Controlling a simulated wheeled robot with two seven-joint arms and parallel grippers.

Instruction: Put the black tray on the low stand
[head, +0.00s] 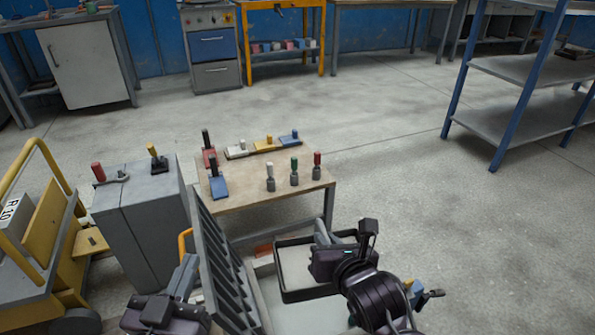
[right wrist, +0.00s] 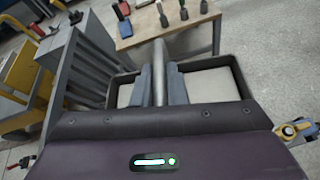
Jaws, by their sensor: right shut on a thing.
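The black tray (head: 306,295), with a pale inside, is at the lower middle of the head view. It also shows in the right wrist view (right wrist: 239,77) below my fingers. My right gripper (head: 325,236) is over the tray's right part. In the right wrist view its grey fingers (right wrist: 160,88) are shut on a grey round bar, which seems to be the tray's handle. My left gripper (head: 182,278) is at the lower left beside a grey slatted rack; its finger gap is unclear. A pale grey flat surface (head: 310,318) lies below the tray; I cannot tell whether it is the low stand.
The slatted rack (head: 228,270) stands close left of the tray. A wooden-topped table (head: 240,174) with several coloured-handled tools is just beyond. A grey cabinet (head: 145,220) and yellow cart (head: 45,270) are at left. The floor at right is open up to a blue shelf (head: 500,125).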

